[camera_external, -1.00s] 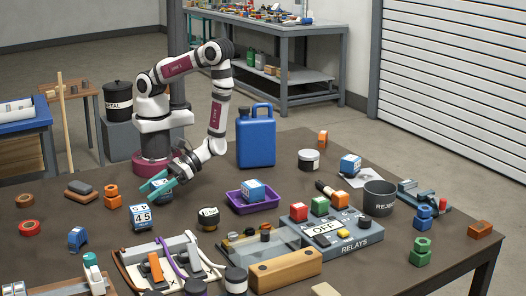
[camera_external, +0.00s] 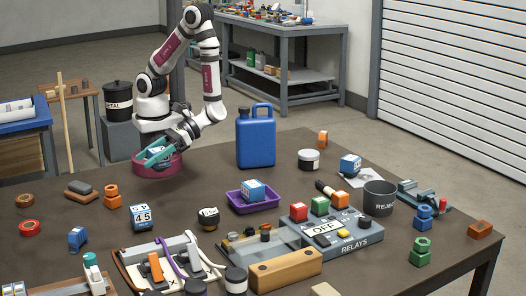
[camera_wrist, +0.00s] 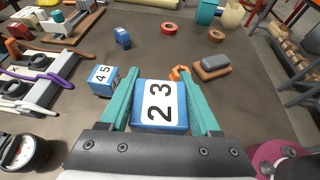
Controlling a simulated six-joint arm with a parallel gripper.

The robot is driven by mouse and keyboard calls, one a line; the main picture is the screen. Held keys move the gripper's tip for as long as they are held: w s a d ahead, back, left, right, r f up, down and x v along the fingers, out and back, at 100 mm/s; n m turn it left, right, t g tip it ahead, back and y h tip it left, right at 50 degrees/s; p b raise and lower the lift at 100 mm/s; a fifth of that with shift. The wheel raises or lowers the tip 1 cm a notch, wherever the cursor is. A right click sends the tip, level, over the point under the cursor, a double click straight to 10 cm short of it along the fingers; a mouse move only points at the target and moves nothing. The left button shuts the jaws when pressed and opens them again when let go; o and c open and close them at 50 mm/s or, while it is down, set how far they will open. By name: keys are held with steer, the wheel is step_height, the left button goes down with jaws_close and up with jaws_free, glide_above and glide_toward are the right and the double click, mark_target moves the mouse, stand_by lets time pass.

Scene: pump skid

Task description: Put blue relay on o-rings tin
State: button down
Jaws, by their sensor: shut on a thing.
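My gripper (camera_external: 157,153) is raised near my base, with teal fingers shut on a blue relay. In the wrist view this blue relay (camera_wrist: 143,118), with a white face marked 23, sits between the two fingers (camera_wrist: 157,88). Other blue blocks with white faces stand on the table: one marked 45 (camera_external: 143,217), one in the purple tray (camera_external: 253,190) and one on a paper sheet (camera_external: 350,165). No label reading o-rings is legible. A round white tin with a dark lid (camera_external: 309,160) stands at the back right, and another dark-lidded jar (camera_external: 236,281) at the front.
A blue jerrycan (camera_external: 256,140) stands tall right of my arm. A grey reject can (camera_external: 379,198) and the relays panel (camera_external: 352,242) are at the right. A small dark round item (camera_external: 208,217) is mid-table. Table between my base and the 45 block is clear.

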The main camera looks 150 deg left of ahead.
steer(key=w+a+r+n+t+y, duration=0.1)
steer(key=w+a+n+t+y, duration=0.25)
steer(key=a, duration=0.65)
steer(key=w+a+r+n+t+y, duration=0.15)
steer(key=w+a+n+t, duration=0.3)
steer(key=a, duration=0.45)
steer(key=w+a+r+n+t+y, duration=0.1)
steer(key=w+a+n+t+y, duration=0.25)
steer(key=a, duration=0.65)
steer(key=s+a+r+n+y, duration=0.1)
steer(key=s+a+n+y, duration=0.15)
steer(key=a, duration=0.35)
steer(key=s+a+r+n+y, duration=0.1)
steer(key=a+r+n+y, duration=0.15)
steer(key=a, duration=0.45)
glide_above(314, 156)
steer(key=shift+n+t, duration=0.25)
steer(key=shift+t, duration=0.2)
steer(key=f, duration=0.7)
steer(key=shift+d, duration=0.3)
steer(key=shift+s+a+f, duration=0.1)
steer(key=shift+a+f, duration=0.1)
steer(key=shift+f, duration=0.95)
steer(key=shift+s+a+f, duration=0.1)
steer(key=shift+a+f, duration=0.05)
steer(key=shift+f, duration=1)
steer(key=shift+c, duration=0.6)
jaws_free()
steer(key=shift+f, duration=0.1)
